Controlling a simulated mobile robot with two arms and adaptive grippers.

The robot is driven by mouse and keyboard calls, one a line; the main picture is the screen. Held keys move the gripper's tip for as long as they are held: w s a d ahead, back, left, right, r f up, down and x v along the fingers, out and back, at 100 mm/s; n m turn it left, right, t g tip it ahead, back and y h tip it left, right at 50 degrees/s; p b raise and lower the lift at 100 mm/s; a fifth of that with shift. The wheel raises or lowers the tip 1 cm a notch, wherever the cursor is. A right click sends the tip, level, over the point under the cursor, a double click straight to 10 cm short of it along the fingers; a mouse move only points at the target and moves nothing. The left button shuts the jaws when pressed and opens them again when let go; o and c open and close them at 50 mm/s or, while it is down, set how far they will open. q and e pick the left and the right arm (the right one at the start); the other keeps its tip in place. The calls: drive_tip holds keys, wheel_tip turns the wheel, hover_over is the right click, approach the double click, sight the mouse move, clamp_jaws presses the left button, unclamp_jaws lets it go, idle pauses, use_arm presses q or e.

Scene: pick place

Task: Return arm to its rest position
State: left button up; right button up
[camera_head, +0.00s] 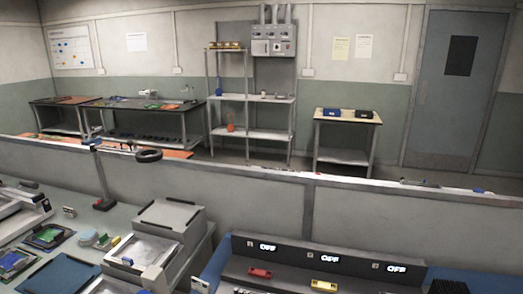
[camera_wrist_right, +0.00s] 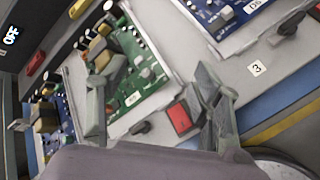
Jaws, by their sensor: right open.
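My right gripper (camera_wrist_right: 153,82) shows in the right wrist view with its two grey fingers spread apart. Nothing is held between them. Behind the fingers is a green circuit board (camera_wrist_right: 140,66) in a light grey frame. A red block (camera_wrist_right: 180,117) shows close beside the right finger; I cannot tell whether they touch. Neither gripper shows in the head view, and my left gripper is in no view.
A blue circuit board (camera_wrist_right: 228,12) lies at the top of the right wrist view. In the head view, a dark panel with "OFF" displays (camera_head: 328,258) stands in front, beside grey boxes (camera_head: 170,216). A low partition (camera_head: 240,193) crosses behind; shelves (camera_head: 250,98) stand beyond.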

drive_tip(key=s+m+g, duration=0.1)
drive_tip(key=s+m, duration=0.1)
drive_tip(key=m, duration=0.1)
drive_tip(key=s+d+m+g+y, duration=0.1)
drive_tip(key=s+m, duration=0.2)
drive_tip(key=s+d+m+g, duration=0.1)
drive_tip(key=s+m, duration=0.1)
drive_tip(key=m, duration=0.2)
drive_tip(key=shift+s+d+f, duration=0.1)
drive_tip(key=shift+s+f, duration=0.05)
drive_tip(key=shift+f, duration=0.15)
drive_tip(key=s+a+r+m+g+y, duration=0.1)
drive_tip(key=s+r+m+g+y, duration=0.15)
drive_tip(key=s+m, duration=0.6)
wheel_tip(320, 180, down, 28)
drive_tip(key=s+m+g, duration=0.1)
drive_tip(key=s+g, duration=0.1)
drive_tip(key=s+d+f+g, duration=0.1)
drive_tip(key=s+d+f, duration=0.1)
drive_tip(key=s+f, duration=1.3)
drive_tip(key=shift+s+d+f+y+b, duration=0.2)
drive_tip(key=shift+s+y+b, duration=0.15)
drive_tip(key=shift+s, duration=0.4)
